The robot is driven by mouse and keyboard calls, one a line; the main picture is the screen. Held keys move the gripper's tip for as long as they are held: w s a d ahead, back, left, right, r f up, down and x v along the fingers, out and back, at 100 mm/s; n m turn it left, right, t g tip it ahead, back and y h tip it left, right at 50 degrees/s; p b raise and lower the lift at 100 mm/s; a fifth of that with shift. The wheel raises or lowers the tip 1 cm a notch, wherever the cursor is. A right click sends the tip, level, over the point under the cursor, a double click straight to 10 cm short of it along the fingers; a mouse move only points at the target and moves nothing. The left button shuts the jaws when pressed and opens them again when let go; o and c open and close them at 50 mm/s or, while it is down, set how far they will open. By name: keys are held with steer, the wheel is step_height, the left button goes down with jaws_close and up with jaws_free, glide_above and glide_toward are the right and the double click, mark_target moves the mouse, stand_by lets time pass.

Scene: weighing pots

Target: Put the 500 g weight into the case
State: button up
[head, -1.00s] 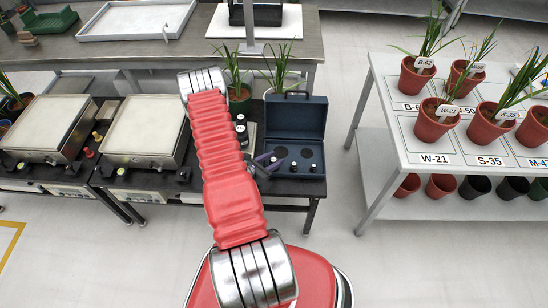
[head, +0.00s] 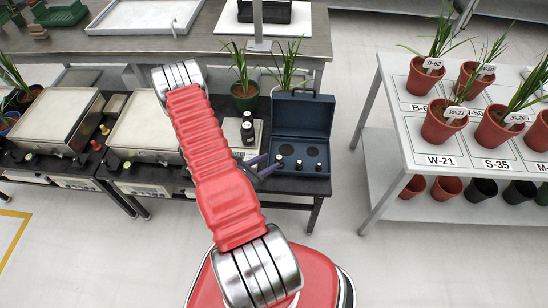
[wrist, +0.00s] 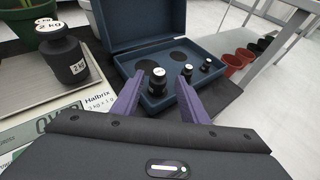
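The blue case (head: 302,112) stands open on the dark bench, lid raised at the back. It also fills the middle of the wrist view (wrist: 143,38). Three black weights stand in its front row: the largest (wrist: 158,82) at left, then a smaller one (wrist: 187,73) and the smallest (wrist: 207,65). Their labels are too small to read, so I cannot confirm which is 500 g. My gripper (wrist: 160,80) is open. Its purple fingers stand either side of the largest weight, with gaps showing between. In the head view my gripper (head: 264,168) is at the case's left front.
Two black weights stand on the scale left of the case; the nearer (wrist: 72,62) reads 2 kg. Two round recesses (wrist: 178,56) behind the front row are empty. Potted plants (head: 243,92) stand behind the scale. A white plant rack (head: 388,130) stands at right, across a floor gap.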

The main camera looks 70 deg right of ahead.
steer(key=shift+v, duration=2.35)
steer(key=shift+s+r, duration=0.1)
